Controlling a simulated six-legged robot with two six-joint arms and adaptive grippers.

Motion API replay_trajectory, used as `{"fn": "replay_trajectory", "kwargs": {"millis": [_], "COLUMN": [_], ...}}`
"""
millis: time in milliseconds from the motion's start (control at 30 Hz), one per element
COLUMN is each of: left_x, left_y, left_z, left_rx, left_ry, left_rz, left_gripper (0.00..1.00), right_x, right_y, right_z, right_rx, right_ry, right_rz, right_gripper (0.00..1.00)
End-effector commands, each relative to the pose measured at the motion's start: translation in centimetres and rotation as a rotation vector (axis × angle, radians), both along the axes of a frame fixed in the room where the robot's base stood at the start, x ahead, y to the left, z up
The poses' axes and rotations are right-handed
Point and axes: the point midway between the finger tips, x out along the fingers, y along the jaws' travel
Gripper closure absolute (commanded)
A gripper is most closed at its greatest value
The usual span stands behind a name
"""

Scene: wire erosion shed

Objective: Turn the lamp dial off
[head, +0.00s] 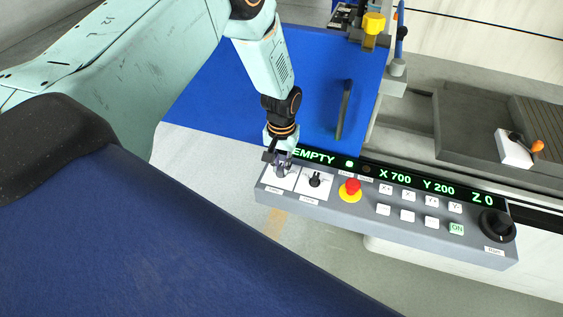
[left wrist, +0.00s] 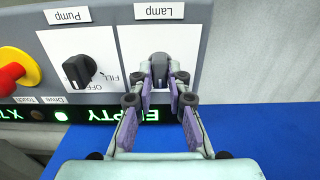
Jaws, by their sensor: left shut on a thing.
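The lamp dial (left wrist: 159,64) is a dark knob on a white plate (left wrist: 190,40) marked "Lamp". In the left wrist view my left gripper (left wrist: 160,70) has one finger on each side of the dial and is shut on it. The knob lies lengthwise between the fingers. The setting marks around it are hidden, so I cannot tell which position it points to. In the head view my left gripper (head: 281,164) reaches down onto the left end of the grey control panel (head: 340,211) and covers most of the dial. My right gripper is not in view.
The black pump dial (head: 315,180) is close beside the lamp dial. A red emergency button (head: 350,188) on yellow follows, then several white buttons and a large black knob (head: 497,226). A green-lit display (head: 395,178) runs along the back edge. A blue surface (head: 310,80) lies behind.

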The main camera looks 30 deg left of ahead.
Motion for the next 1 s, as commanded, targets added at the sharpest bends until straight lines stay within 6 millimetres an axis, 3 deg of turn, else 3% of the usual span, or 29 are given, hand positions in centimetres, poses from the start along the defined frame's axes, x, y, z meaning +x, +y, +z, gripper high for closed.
{"fn": "replay_trajectory", "kwargs": {"millis": [400, 433, 667, 1000], "left_x": [0.49, 0.49, 0.27, 0.14], "left_y": [0.07, 0.08, 0.04, 0.0], "left_z": [0.35, 0.35, 0.19, 0.28], "left_rx": [0.0, 0.0, 0.0, 0.0], "left_ry": [-0.012, -0.012, -0.007, -0.004], "left_rz": [0.012, 0.012, 0.01, 0.009], "left_gripper": [1.0, 0.82, 0.63, 0.61], "right_x": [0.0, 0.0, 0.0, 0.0], "right_y": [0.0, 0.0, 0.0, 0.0], "right_z": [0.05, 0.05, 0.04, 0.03], "right_rx": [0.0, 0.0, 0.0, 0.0], "right_ry": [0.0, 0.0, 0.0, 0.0], "right_rz": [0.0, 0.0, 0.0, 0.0], "right_gripper": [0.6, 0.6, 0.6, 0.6]}}
